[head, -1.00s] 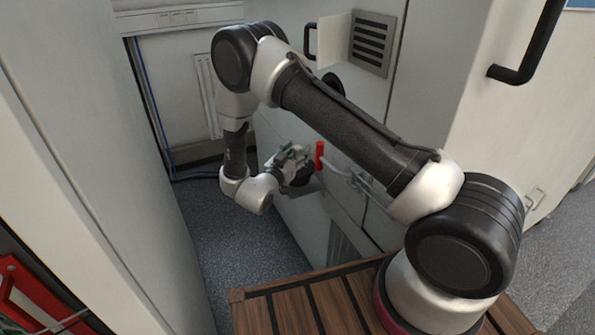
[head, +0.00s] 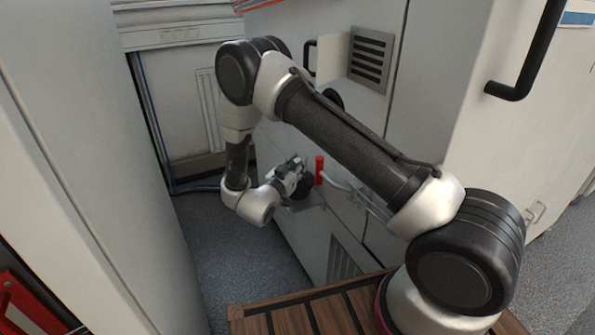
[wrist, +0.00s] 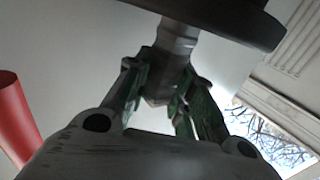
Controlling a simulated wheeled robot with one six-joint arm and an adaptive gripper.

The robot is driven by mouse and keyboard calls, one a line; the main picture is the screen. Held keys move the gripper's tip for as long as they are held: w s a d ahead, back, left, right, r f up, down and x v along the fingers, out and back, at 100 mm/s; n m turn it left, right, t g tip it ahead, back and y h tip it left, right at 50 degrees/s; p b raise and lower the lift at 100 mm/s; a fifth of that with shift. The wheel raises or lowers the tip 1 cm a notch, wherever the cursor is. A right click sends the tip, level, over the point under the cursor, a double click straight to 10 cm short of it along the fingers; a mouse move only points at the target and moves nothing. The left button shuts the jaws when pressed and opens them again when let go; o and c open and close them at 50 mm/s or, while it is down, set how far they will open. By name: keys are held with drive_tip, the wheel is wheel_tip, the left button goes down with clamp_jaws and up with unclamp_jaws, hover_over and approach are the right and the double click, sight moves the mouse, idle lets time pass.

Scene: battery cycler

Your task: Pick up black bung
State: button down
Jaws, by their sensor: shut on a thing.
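The black bung has a wide dark disc (wrist: 225,14) and a grey stem below it, seen from underneath in the wrist view. My gripper (wrist: 163,82) is shut on the stem, one green-grey finger on each side. In the head view my gripper (head: 288,178) is low beside the pale cabinet front, with the dark bung (head: 303,187) at its right side. I cannot tell whether the bung touches the plate or cabinet.
A red handle (head: 319,170) with a pale pipe is just right of the bung; red also shows in the wrist view (wrist: 18,115). A small open flap (head: 334,55) and a vent (head: 371,57) are higher up. A tall pale panel (head: 90,150) bounds the left, with free floor between.

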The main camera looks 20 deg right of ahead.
sight(297, 160)
drive_tip(key=shift+r, duration=0.5)
wheel_tip(297, 160, up, 2)
drive_tip(key=shift+r, duration=0.1)
drive_tip(key=v, duration=1.7)
drive_tip(key=shift+s+a+r, duration=0.1)
drive_tip(key=shift+a+r, duration=0.05)
drive_tip(key=shift+r, duration=0.65)
drive_tip(key=shift+s+a+r, duration=0.1)
drive_tip(key=shift+s+r, duration=0.05)
drive_tip(key=shift+r, duration=0.65)
drive_tip(key=shift+s+a+r, duration=0.1)
drive_tip(key=shift+a+r, duration=0.05)
drive_tip(key=shift+r, duration=0.65)
